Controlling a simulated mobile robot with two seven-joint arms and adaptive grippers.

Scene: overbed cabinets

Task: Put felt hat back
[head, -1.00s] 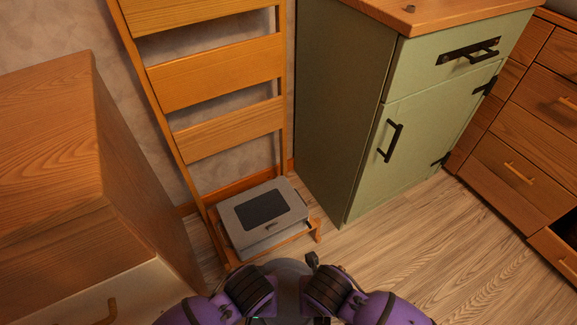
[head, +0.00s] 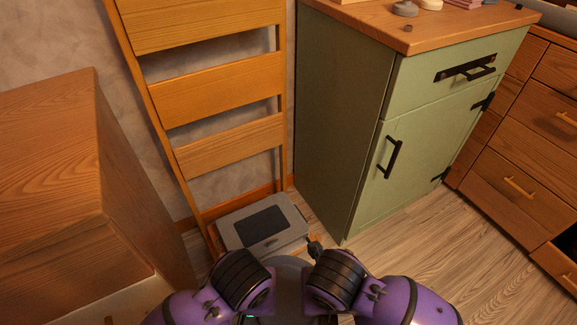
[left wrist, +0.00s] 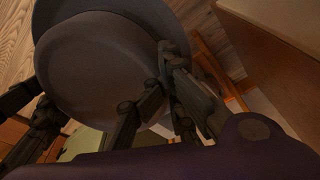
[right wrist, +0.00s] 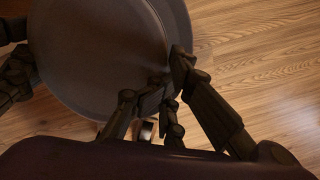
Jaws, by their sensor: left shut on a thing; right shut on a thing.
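The felt hat is grey, with a round crown and a brim. In the head view only a grey part of the hat (head: 286,278) shows, low in the middle between my two arms. In the left wrist view the hat (left wrist: 95,65) fills the upper left, with the fingers of my left gripper (left wrist: 108,95) shut on it. In the right wrist view the hat (right wrist: 100,65) fills the upper left, with the fingers of my right gripper (right wrist: 100,85) shut on it. The exact finger contact is dark and partly hidden.
A grey box (head: 258,222) sits on a low wooden shelf of the slatted ladder rack (head: 215,85). A green cabinet (head: 415,185) with small items on its top stands right of it. A wooden cabinet (head: 45,170) is at left, drawers (head: 520,165) at far right. Open floor (head: 430,240) lies between.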

